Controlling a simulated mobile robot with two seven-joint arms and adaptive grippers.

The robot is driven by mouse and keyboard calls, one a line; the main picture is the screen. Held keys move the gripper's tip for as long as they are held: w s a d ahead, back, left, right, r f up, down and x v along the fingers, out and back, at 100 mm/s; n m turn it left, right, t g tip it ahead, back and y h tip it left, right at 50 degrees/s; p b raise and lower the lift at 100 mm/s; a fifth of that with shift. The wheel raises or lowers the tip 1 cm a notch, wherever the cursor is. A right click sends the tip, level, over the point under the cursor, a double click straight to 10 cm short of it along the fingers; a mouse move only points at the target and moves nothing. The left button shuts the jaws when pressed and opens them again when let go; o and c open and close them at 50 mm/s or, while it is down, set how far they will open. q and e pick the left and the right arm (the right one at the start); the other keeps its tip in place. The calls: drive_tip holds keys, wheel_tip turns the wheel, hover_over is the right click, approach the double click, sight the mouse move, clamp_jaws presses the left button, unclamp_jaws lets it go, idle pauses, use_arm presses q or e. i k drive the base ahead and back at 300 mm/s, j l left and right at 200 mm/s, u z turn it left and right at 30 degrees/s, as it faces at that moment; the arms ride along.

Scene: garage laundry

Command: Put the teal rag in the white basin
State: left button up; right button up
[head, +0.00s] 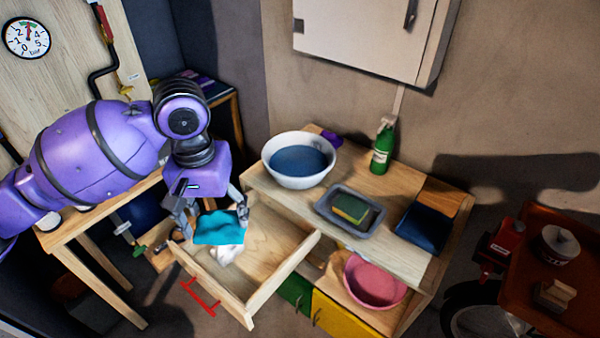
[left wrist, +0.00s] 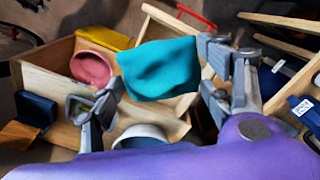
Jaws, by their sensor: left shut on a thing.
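The teal rag (head: 220,229) is in my left gripper (head: 214,226), held over the open drawer (head: 262,277). The left wrist view shows the rag (left wrist: 160,68) as a folded teal piece by the finger at the right of that picture. The white basin (head: 287,178) stands on the worktop (head: 345,238), up and to the right of the gripper, with blue inside. Part of the basin's rim (left wrist: 128,131) shows at the bottom of the left wrist view. My right gripper is not in view.
A white crumpled item (head: 226,254) lies in the drawer under the rag. On the worktop are a grey tray with a sponge (head: 350,208), a green bottle (head: 382,150) and a dark blue folded cloth (head: 423,229).

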sight(299, 170)
drive_tip(key=j+z, duration=0.15)
drive_tip(key=z, duration=1)
drive_tip(key=j+z, duration=0.9)
drive_tip(key=j, duration=0.2)
drive_tip(key=k+j+z, duration=0.1)
drive_tip(key=j, duration=0.2)
drive_tip(key=k+j+z, duration=0.15)
drive_tip(key=j, duration=0.15)
drive_tip(key=k+j, duration=0.1)
drive_tip(key=j, duration=0.2)
drive_tip(key=k+j, duration=0.1)
drive_tip(key=j, duration=0.2)
